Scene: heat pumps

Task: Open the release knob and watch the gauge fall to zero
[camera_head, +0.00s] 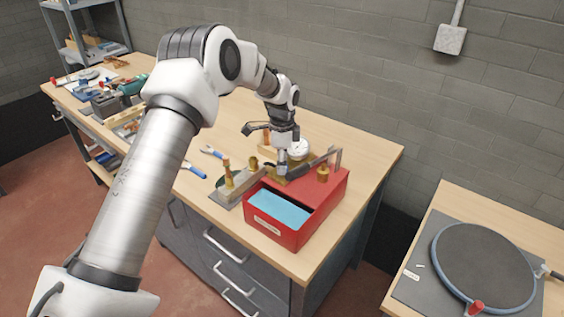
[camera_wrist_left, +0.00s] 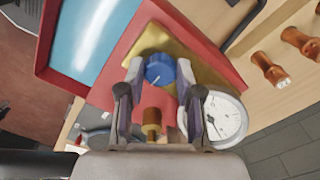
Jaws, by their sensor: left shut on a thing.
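The blue release knob (camera_wrist_left: 160,69) sits on a brass plate (camera_wrist_left: 186,44) in the left wrist view, with a white mark on its face. My left gripper (camera_wrist_left: 159,72) has a fingertip on either side of the knob and is shut on it. In the head view my left gripper (camera_head: 282,168) reaches down to the red test pump box (camera_head: 318,205) and hides the knob. The round white gauge (camera_wrist_left: 224,119) is beside the right finger, partly covered; its reading is too small to tell. The gauge (camera_head: 299,147) also shows behind the gripper. My right gripper is out of view.
Blue liquid (camera_head: 280,207) fills the open tray of the red box. A grey pump lever (camera_head: 316,162) rises beside the gripper.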

